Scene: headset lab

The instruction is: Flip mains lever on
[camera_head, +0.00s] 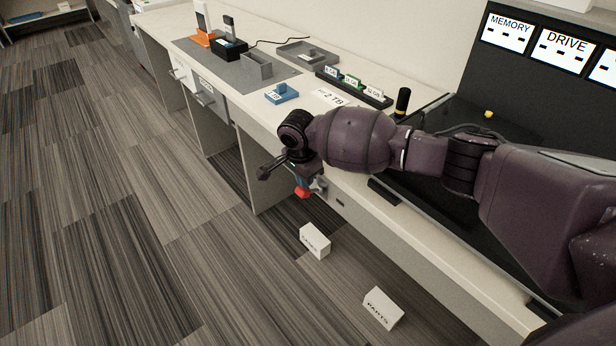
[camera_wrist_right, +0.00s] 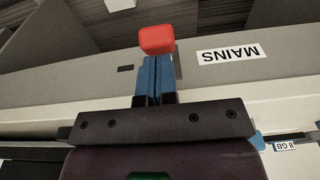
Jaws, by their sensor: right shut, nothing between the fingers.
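The mains lever's red knob (camera_head: 303,192) shows at the front edge of the bench, just below my right gripper (camera_head: 302,181). In the right wrist view the red knob (camera_wrist_right: 157,39) sits directly at the tips of my blue fingers (camera_wrist_right: 154,66). The fingers are shut with nothing between them. They look close to the knob or touching it; I cannot tell which. The fingers hide the lever's shaft and base. A white MAINS label (camera_wrist_right: 228,53), upside down, is on the grey panel beside the knob. My left gripper is not in view.
The bench top (camera_head: 262,107) holds a blue part (camera_head: 281,93), a grey tray (camera_head: 307,54) and a rack of labelled modules (camera_head: 353,88). Two white boxes, one (camera_head: 314,241) and another (camera_head: 383,308), are below the bench front. Open floor lies to the left.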

